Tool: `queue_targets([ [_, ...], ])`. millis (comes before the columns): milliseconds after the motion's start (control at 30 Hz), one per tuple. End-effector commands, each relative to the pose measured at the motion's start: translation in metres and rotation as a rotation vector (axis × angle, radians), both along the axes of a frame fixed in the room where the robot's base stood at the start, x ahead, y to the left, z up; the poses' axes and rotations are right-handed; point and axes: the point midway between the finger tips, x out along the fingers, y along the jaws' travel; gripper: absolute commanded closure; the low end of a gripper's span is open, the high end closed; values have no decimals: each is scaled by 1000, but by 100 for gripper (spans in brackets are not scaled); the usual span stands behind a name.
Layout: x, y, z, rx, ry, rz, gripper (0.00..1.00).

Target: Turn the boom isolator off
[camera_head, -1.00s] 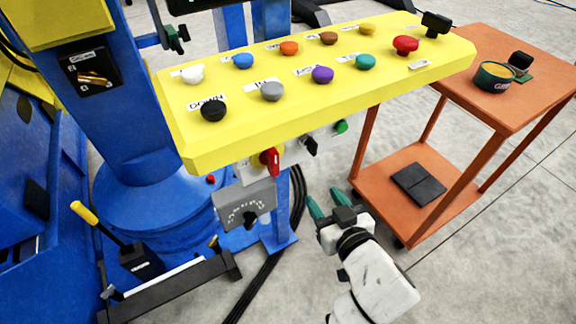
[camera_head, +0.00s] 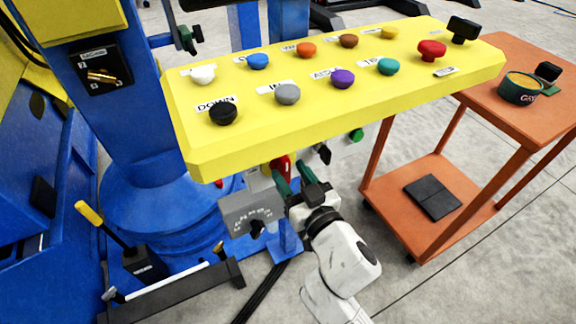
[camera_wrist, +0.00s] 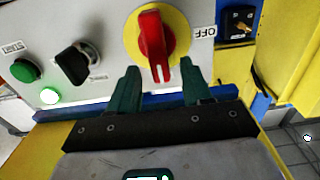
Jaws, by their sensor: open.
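The boom isolator is a red rotary handle (camera_wrist: 151,42) on a round yellow plate (camera_wrist: 179,32), set in a grey panel face. In the wrist view the handle stands nearly upright in the picture, and an OFF label (camera_wrist: 204,32) is to the right of the plate. My gripper (camera_wrist: 160,78) is open, with its green fingers on either side of the handle's lower end; I cannot tell whether they touch it. In the head view the red handle (camera_head: 281,166) shows only partly below the yellow console, with my gripper (camera_head: 292,180) just beneath it.
A black knob (camera_wrist: 76,63), a green button (camera_wrist: 25,70) and a lit green lamp (camera_wrist: 49,96) are left of the isolator. The yellow console (camera_head: 330,115) overhangs the panel. A grey box (camera_head: 250,208) is close to my gripper's left. An orange cart (camera_head: 400,190) stands right.

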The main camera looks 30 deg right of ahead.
Motion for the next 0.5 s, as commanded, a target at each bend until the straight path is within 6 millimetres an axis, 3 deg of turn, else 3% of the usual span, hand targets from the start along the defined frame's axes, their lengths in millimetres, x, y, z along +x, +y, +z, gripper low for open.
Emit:
queue_targets([
  [200, 18, 0, 0, -1, 0, 1, 51],
  [500, 20, 0, 0, -1, 0, 0, 51],
])
